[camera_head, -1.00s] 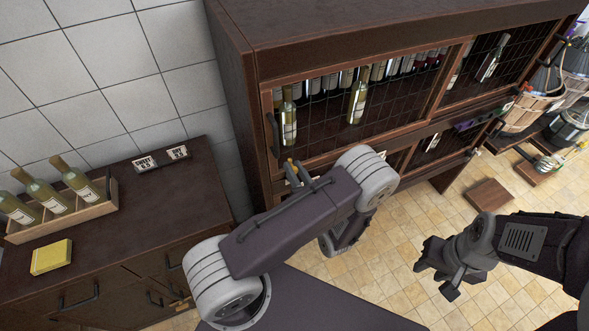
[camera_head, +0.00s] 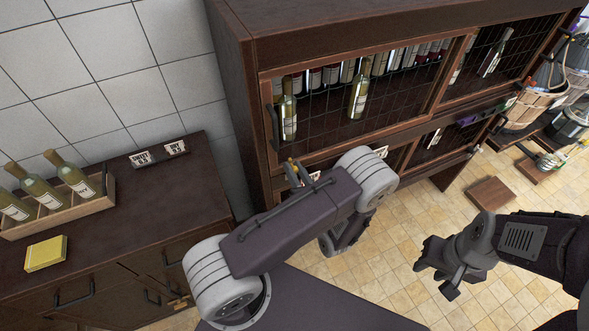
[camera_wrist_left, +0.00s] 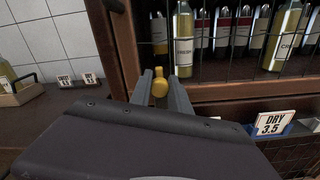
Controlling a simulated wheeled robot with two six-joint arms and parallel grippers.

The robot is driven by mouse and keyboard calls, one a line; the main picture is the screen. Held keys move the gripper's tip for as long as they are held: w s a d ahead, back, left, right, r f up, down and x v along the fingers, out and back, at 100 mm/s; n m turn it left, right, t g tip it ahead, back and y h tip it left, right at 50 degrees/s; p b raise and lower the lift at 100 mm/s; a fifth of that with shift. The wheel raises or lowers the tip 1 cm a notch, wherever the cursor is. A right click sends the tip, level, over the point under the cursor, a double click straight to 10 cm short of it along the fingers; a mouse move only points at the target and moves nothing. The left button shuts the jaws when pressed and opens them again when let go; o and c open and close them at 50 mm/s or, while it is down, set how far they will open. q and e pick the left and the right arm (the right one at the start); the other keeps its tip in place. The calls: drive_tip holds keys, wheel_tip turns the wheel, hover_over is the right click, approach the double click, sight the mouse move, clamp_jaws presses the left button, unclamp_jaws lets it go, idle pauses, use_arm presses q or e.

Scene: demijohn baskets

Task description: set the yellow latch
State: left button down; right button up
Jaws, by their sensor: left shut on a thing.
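The yellow latch (camera_wrist_left: 160,87) is on the front frame of the dark wooden wine cabinet. In the left wrist view its rounded yellow end sits between the two grey fingers of my left gripper (camera_wrist_left: 160,77), which is shut on it. In the head view only a small yellow part of the latch (camera_head: 291,162) shows beyond my left arm, which hides most of that gripper. My right gripper (camera_head: 434,277) is empty, its fingers apart, above the tiled floor at the right.
Bottles stand behind the cabinet's wire-grid door (camera_head: 330,112). A sideboard (camera_head: 120,215) at the left holds a bottle crate (camera_head: 70,213), a yellow box (camera_head: 45,253) and small signs. A brown block (camera_head: 491,194) lies on the floor. Demijohn baskets (camera_head: 527,108) stand at the far right.

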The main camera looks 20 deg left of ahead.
use_arm(q)
drive_tip(key=shift+f, duration=0.2)
drive_tip(key=c, duration=1.3)
unclamp_jaws()
drive_tip(key=shift+c, duration=0.2)
drive_tip(key=shift+o, duration=0.5)
drive_tip(key=b+v, duration=0.2)
drive_tip(key=v, duration=0.7)
